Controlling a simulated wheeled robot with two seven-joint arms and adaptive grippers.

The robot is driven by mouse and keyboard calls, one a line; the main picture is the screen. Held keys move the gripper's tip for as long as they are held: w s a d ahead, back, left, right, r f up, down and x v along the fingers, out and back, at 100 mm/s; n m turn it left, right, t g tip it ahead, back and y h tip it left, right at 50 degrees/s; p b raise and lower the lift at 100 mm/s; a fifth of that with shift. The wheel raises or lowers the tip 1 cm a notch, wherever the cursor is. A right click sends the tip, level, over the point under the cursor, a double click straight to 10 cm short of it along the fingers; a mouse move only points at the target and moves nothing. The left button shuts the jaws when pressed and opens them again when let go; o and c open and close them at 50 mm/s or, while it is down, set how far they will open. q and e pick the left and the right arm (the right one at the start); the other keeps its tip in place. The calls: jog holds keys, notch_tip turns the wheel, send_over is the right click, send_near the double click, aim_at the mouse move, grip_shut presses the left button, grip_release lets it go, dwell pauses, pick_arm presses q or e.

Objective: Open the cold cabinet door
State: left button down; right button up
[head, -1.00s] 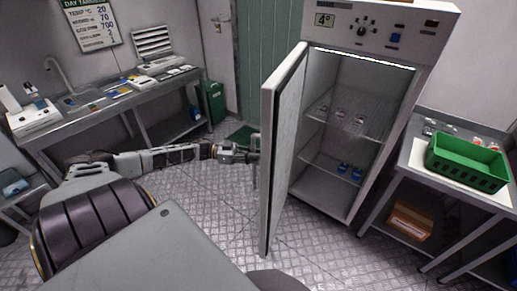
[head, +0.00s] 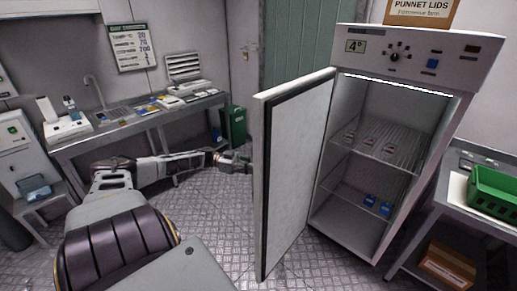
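The cold cabinet (head: 410,58) stands right of centre, with a 4° display and a dial on its top panel. Its door (head: 298,165) stands wide open, swung out to the left, and the lit inside shows. Wire shelves (head: 385,143) hold a few small items, with blue ones (head: 370,200) on the lower shelf. My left gripper (head: 246,163) is at the outer side of the door, near its free edge. Its fingertips are hidden behind the door, so I cannot tell if it grips anything. My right gripper is not in view.
A bench (head: 140,121) with lab gear runs along the left wall. A table with a green crate (head: 492,190) stands right of the cabinet, a cardboard box (head: 447,265) below it. A green bin (head: 236,124) stands behind the door. The floor between is clear.

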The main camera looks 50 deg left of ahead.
pick_arm(q)
jog(key=shift+a, duration=0.8)
jog(key=c, duration=1.4)
grip_release()
jog(key=shift+v, duration=6)
